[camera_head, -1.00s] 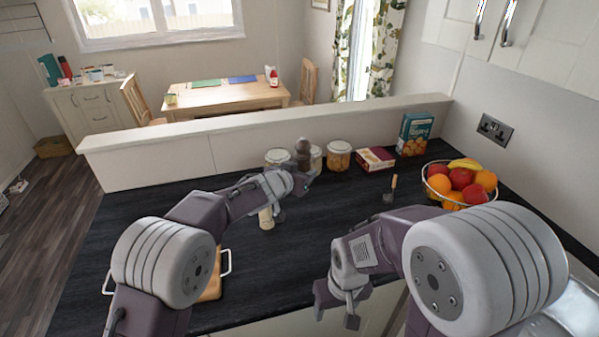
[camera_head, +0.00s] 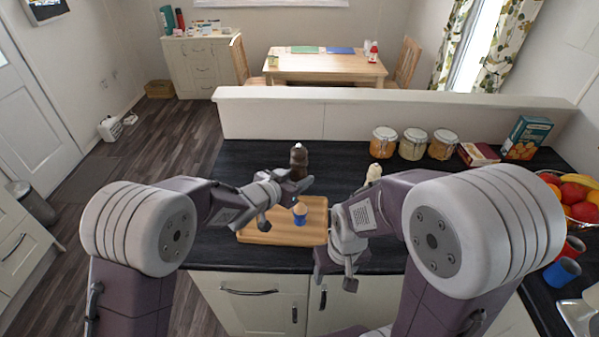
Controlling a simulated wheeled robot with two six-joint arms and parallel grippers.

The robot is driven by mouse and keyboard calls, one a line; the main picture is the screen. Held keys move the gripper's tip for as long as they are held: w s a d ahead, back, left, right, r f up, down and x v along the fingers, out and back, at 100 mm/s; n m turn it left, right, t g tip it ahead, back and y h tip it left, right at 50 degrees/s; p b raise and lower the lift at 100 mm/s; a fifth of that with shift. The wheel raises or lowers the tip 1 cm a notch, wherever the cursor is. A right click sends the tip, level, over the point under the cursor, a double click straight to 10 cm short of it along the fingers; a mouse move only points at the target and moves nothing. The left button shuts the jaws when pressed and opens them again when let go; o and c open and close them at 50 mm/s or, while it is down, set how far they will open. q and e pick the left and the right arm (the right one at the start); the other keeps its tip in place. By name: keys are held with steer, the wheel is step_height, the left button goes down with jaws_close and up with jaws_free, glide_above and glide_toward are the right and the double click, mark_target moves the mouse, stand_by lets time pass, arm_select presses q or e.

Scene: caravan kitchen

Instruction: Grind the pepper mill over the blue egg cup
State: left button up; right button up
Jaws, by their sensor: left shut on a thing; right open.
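My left gripper (camera_head: 296,186) is shut on the dark brown pepper mill (camera_head: 299,158), which stands upright in its jaws. The blue egg cup (camera_head: 299,220), with a tan egg-like top showing in it, stands on the wooden board (camera_head: 262,236). In the picture the mill is right above the egg cup, with a small gap below the gripper; its exact depth over the cup is hard to judge. The mill's lower end is partly hidden by the gripper. My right gripper (camera_head: 334,276) is open and empty, low at the counter's front edge, right of the board.
A pale mill-like object (camera_head: 374,172) stands behind my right arm. Several glass jars (camera_head: 412,144), a dark red box (camera_head: 478,153) and a blue carton (camera_head: 526,137) line the back. A fruit bowl (camera_head: 582,212) and a blue cup (camera_head: 562,272) are at right. The counter's back left is clear.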

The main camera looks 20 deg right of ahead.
arm_select(q)
steer(key=shift+d+r, duration=0.1)
steer(key=shift+d, duration=0.35)
steer(key=shift+a+f+b, duration=0.2)
steer(key=shift+f+b, duration=0.3)
steer(key=shift+b, duration=0.05)
step_height(320, 180, down, 4)
steer(key=b, duration=0.3)
steer(key=shift+w+d+b, duration=0.1)
steer(key=shift+b, duration=0.3)
arm_select(e)
steer(key=f, duration=0.4)
steer(key=shift+d+f, duration=0.2)
steer(key=shift+d, duration=0.05)
